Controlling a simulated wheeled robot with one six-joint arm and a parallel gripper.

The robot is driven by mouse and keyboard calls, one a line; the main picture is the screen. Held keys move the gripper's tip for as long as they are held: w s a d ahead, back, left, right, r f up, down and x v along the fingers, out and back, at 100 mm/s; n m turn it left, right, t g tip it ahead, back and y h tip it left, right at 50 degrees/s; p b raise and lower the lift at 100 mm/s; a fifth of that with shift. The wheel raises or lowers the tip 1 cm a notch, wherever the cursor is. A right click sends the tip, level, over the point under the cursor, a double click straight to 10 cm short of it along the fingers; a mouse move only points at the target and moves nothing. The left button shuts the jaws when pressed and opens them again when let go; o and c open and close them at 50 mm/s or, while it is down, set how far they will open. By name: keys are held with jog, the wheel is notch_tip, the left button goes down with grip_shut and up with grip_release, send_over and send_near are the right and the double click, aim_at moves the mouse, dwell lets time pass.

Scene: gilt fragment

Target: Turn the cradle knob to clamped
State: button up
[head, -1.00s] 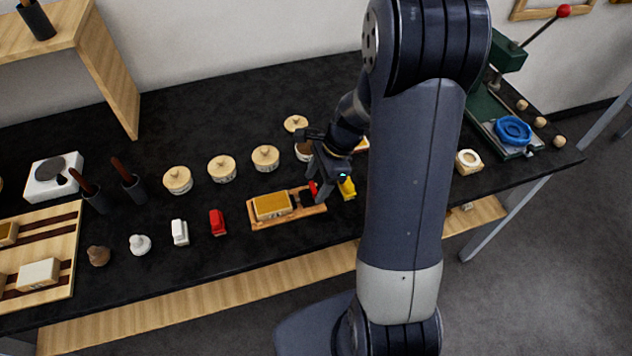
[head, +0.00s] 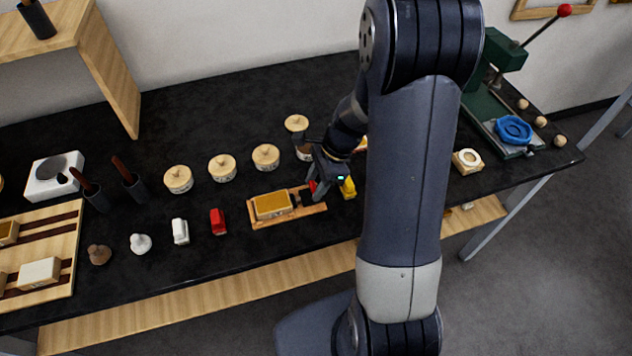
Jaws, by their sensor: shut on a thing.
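The cradle (head: 288,218) is a low wooden base near the front of the black bench, left of my arm. A gilt-topped block (head: 272,205) sits on its left part. My gripper (head: 316,192) points down over the cradle's right end and is shut on the knob there. A small red part (head: 312,186) shows beside the fingers; I cannot tell whether it belongs to the knob. The fingers hide most of the knob, so its setting cannot be read.
A yellow item (head: 348,188) stands close right of my gripper. Lidded round pots (head: 222,168) are behind the cradle. A red item (head: 218,221) and a white item (head: 180,231) stand left. A green press (head: 490,105) is at right.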

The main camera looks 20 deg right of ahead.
jog(key=shift+n, duration=0.4)
jog(key=n+g, duration=0.1)
jog(key=n, duration=0.2)
jog(key=shift+w+n+g, duration=0.15)
jog(key=shift+n+g, duration=0.25)
jog(key=n, duration=0.2)
jog(key=n+g+h, duration=0.1)
jog(key=n, duration=0.1)
jog(key=shift+w+a+n+g, duration=0.1)
jog(key=shift+n+g, duration=0.2)
jog(key=n+h, duration=0.1)
jog(key=n, duration=0.3)
jog(key=shift+a+g+h, duration=0.1)
jog(key=shift+g+h, duration=0.2)
jog(key=shift+h, duration=0.1)
jog(key=shift+a+n+h+b, duration=0.1)
jog(key=shift+n+h+b, duration=0.4)
jog(key=shift+n, duration=1.7)
jog(key=shift+h, duration=0.3)
jog(key=o, duration=1)
